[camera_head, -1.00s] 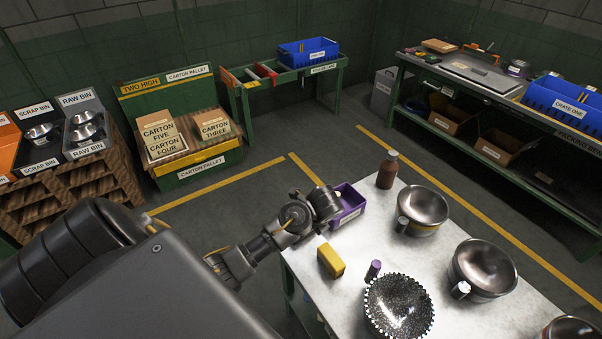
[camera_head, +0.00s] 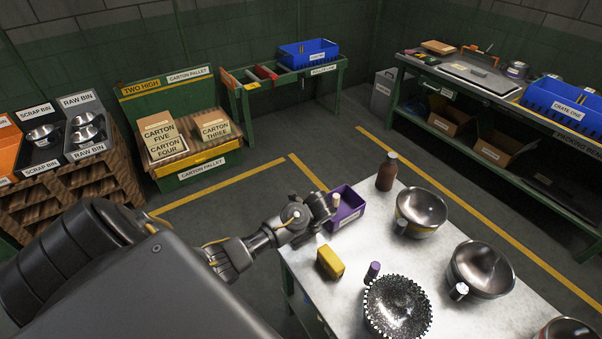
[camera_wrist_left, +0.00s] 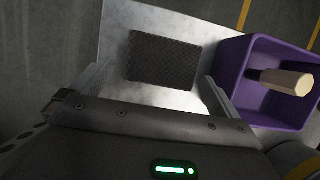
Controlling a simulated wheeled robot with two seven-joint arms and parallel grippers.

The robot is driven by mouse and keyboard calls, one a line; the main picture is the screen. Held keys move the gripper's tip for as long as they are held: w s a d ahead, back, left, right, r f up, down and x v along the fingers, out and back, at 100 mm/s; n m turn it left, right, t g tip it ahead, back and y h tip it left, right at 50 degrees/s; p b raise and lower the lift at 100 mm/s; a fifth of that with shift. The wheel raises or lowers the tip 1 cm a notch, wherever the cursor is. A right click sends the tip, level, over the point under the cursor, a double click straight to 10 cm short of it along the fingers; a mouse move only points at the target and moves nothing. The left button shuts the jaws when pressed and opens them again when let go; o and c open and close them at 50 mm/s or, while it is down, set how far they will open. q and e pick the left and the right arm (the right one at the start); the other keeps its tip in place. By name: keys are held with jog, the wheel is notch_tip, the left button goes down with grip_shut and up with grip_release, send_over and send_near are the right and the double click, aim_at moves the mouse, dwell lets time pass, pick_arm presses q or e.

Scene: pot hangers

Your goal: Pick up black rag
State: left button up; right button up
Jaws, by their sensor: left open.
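The black rag (camera_wrist_left: 165,60) shows in the left wrist view as a dark, flat, roughly rectangular patch on the pale metal table. My left gripper (camera_wrist_left: 160,74) is open, with one finger to each side of the rag's near part. The rag lies between and just beyond the fingertips and is not held. In the head view my left gripper (camera_head: 326,210) is beside the purple bin at the table's far left corner, and the rag is hidden there behind my arm. My right gripper is not in view.
The purple bin (camera_head: 349,201), holding a pale-handled tool (camera_wrist_left: 287,82), stands close to the right finger in the wrist view. A yellow block (camera_head: 330,263), a brown bottle (camera_head: 386,174) and several metal bowls (camera_head: 421,208) are on the table (camera_head: 370,240).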

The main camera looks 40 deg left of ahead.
pick_arm(q)
jog(key=x, duration=0.4)
jog(key=shift+w+a+r+p, duration=0.1)
jog(key=shift+a+p, duration=0.15)
jog(key=shift+p, duration=0.05)
jog(key=c, duration=0.7)
jog(key=shift+r, duration=0.1)
